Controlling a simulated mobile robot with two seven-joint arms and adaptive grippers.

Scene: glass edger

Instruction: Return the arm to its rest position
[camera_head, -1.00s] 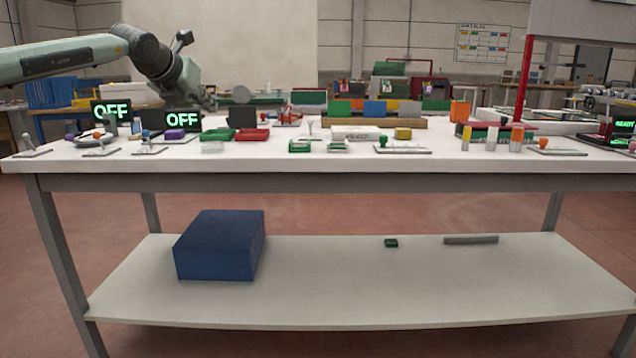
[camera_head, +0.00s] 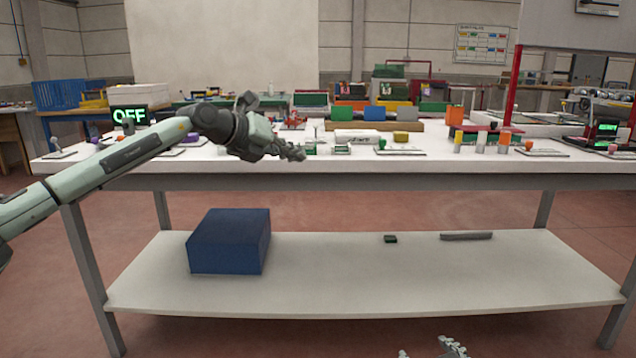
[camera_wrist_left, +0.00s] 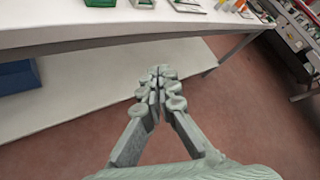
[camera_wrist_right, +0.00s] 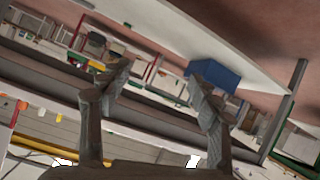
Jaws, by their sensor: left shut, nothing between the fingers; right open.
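My left arm reaches in from the left in the head view. Its gripper (camera_head: 292,152) shows in front of the table's front edge. In the left wrist view the left gripper (camera_wrist_left: 158,75) has its fingers together with nothing between them, with the table edge and red floor beyond. My right gripper (camera_head: 436,350) shows only as a small part at the bottom edge of the head view. In the right wrist view the right gripper (camera_wrist_right: 160,75) has its fingers wide apart and empty.
The white table (camera_head: 480,160) carries small parts, coloured bins and lit displays. The floor in front looks clear.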

